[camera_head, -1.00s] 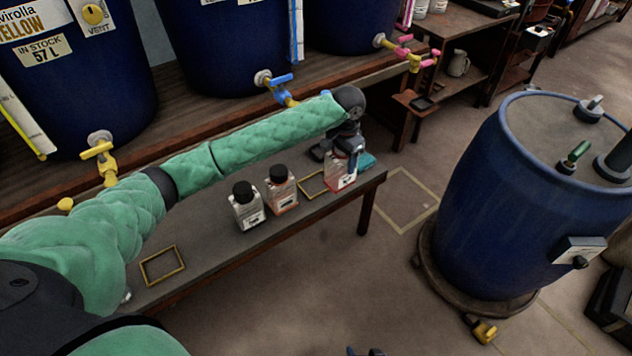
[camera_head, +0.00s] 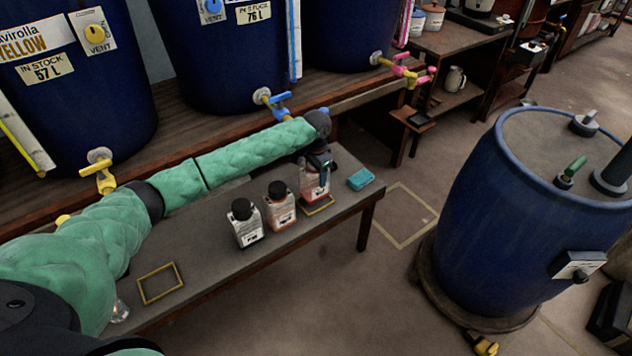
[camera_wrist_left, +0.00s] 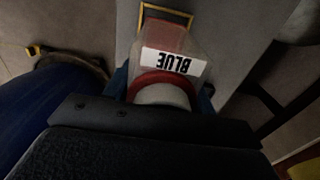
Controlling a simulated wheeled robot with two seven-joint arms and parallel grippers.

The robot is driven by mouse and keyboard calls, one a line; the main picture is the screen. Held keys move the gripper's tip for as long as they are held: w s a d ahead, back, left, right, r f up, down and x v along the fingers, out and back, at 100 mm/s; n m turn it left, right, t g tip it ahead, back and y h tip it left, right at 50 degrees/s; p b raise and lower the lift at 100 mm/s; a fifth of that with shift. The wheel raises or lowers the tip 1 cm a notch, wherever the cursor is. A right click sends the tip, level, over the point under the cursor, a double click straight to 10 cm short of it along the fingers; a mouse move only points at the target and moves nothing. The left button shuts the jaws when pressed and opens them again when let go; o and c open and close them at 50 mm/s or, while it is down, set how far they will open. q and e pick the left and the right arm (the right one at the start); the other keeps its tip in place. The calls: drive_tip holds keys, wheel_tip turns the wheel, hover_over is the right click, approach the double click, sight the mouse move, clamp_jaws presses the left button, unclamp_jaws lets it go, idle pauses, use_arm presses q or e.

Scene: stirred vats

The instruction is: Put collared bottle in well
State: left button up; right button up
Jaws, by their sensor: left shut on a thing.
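My left gripper (camera_head: 318,162) is shut on the collared bottle (camera_head: 314,184), a clear square bottle with reddish contents. In the left wrist view the bottle (camera_wrist_left: 172,47) shows a red collar (camera_wrist_left: 158,82) and a label reading BLUE, upside down. A yellow-framed well (camera_head: 318,209) lies on the bench directly below the bottle; its near edge shows, the rest is hidden behind the bottle. The wrist view shows part of the frame (camera_wrist_left: 166,9) beyond the bottle's base. I cannot tell whether the base touches the bench. My right gripper is not in view.
Two black-capped bottles, one orange (camera_head: 280,207) and one with a white label (camera_head: 245,224), stand left of the held bottle. An empty yellow frame (camera_head: 160,283) lies at the bench's left. A teal block (camera_head: 361,179) lies to the right. Blue vats with taps stand behind.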

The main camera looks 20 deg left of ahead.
use_arm(q)
wheel_tip(320, 180, down, 3)
drive_tip(key=shift+f, duration=0.35)
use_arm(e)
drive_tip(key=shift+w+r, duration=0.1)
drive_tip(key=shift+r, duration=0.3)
use_arm(q)
drive_tip(key=shift+f, duration=0.1)
drive_tip(key=o, duration=1)
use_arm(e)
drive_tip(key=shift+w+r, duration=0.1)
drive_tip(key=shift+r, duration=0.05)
